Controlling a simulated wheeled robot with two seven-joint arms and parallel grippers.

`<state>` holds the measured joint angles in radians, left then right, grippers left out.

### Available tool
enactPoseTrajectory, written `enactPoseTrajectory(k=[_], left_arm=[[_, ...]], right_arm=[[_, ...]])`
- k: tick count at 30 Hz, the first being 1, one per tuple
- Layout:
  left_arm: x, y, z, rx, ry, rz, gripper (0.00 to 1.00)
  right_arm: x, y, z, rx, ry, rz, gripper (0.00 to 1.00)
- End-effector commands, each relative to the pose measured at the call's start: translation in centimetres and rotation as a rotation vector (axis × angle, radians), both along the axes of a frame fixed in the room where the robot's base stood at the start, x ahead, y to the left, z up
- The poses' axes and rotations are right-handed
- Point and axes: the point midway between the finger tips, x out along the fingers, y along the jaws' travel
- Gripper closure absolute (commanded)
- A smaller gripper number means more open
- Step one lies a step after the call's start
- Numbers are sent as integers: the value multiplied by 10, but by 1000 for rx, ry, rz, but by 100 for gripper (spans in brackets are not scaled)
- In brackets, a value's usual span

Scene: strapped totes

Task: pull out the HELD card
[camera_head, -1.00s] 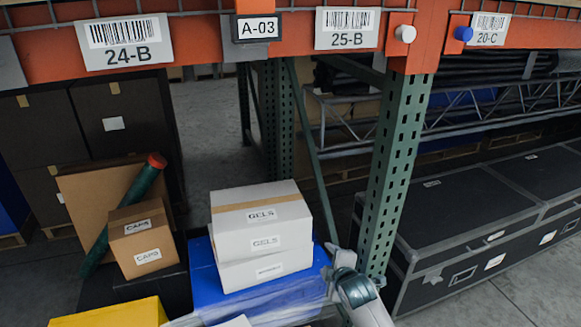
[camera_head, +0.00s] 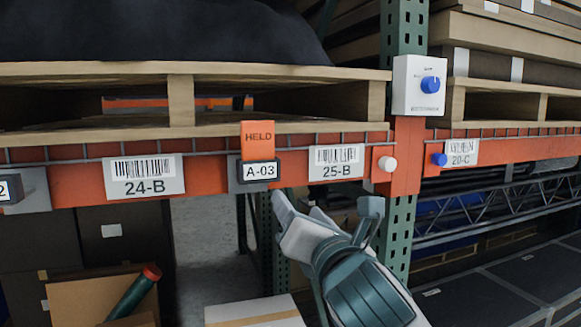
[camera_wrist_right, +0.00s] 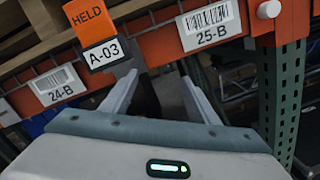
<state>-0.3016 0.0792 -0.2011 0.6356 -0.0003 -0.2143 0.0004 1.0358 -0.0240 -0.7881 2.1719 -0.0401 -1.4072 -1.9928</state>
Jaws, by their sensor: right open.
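The orange HELD card (camera_head: 258,140) stands upright behind the A-03 label holder (camera_head: 259,171) on the orange shelf beam. In the right wrist view the HELD card (camera_wrist_right: 90,22) shows at the upper left, above the A-03 plate (camera_wrist_right: 103,53). My right gripper (camera_head: 325,207) is below and to the right of the card, in front of the beam's lower edge. Its two fingers are apart, with nothing between them, and it does not touch the card. In the right wrist view the fingers (camera_wrist_right: 158,95) point up toward the beam. My left gripper is not in view.
Barcode labels 24-B (camera_head: 144,176) and 25-B (camera_head: 336,160) flank the card on the beam. A white knob (camera_head: 388,163), a blue knob (camera_head: 439,159) and a white box with a blue dial (camera_head: 419,86) are to the right. A wooden pallet (camera_head: 180,100) sits above.

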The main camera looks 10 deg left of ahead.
Motion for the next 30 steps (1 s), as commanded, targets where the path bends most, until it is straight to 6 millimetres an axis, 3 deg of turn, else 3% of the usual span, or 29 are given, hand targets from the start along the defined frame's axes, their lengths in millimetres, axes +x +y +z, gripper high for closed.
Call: enactPoseTrajectory(k=[1, 6, 12, 30], left_arm=[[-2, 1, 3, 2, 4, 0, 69], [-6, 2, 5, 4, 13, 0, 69], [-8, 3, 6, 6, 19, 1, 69], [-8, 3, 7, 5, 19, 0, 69]], right_arm=[[-19, 2, 23, -46, -66, 9, 45], [-70, 9, 70, -213, -261, 15, 45], [-101, 13, 93, -323, -386, 9, 45], [-98, 16, 96, -334, -395, 6, 45]])
